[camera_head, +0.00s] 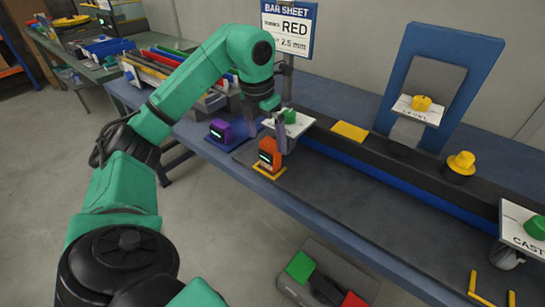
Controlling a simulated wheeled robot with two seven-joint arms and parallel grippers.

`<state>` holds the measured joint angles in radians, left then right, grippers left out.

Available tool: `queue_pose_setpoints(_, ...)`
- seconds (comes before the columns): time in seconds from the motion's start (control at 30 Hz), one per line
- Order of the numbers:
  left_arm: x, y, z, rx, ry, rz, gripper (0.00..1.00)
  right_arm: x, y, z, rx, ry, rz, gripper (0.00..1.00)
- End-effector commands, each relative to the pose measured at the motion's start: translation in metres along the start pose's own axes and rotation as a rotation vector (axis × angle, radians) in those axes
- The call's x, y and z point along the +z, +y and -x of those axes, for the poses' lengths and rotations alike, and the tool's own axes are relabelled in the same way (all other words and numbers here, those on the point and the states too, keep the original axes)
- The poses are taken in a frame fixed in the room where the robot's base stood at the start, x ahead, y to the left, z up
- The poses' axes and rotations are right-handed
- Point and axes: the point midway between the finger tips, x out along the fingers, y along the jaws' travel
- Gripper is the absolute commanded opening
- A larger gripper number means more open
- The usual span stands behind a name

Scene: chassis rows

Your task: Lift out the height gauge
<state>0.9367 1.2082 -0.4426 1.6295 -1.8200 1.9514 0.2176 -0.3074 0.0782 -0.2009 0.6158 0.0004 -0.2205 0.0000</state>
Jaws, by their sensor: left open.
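No label that I can read marks the height gauge. Two small display devices stand on the bench: an orange one (269,151) on a yellow base and a purple one (220,130) on a blue base. My left gripper (268,132) points down, open, just above and beside the orange device; I cannot tell whether a finger touches it. A white plate with a green knob (290,116) is right behind the gripper and partly hidden by it. My right gripper is not in view.
A sign (289,27) reads "BAR SHEET", "RED" and "2.5 mm". A blue upright frame (478,47) stands at the back, with a "LEVEL" plate (418,113) in front. A yellow knob (461,163) and a "CAST" plate (517,235) lie right.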

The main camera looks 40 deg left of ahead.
Motion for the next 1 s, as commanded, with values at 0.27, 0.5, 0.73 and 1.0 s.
queue_pose_setpoints(0.27, 0.002, 0.0, -0.045, -0.001, 0.003, 0.0, 1.0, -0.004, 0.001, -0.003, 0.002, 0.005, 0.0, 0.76)
queue_pose_setpoints(0.5, 0.004, 0.001, -0.084, 0.0, 0.002, 0.001, 1.0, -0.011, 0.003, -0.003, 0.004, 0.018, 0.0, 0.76)
queue_pose_setpoints(0.73, 0.005, 0.001, -0.085, -0.001, -0.001, 0.001, 0.89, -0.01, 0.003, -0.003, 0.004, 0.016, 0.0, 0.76)
queue_pose_setpoints(1.0, 0.005, 0.001, -0.084, -0.001, -0.002, 0.001, 0.0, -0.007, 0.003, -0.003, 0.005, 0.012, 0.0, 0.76)
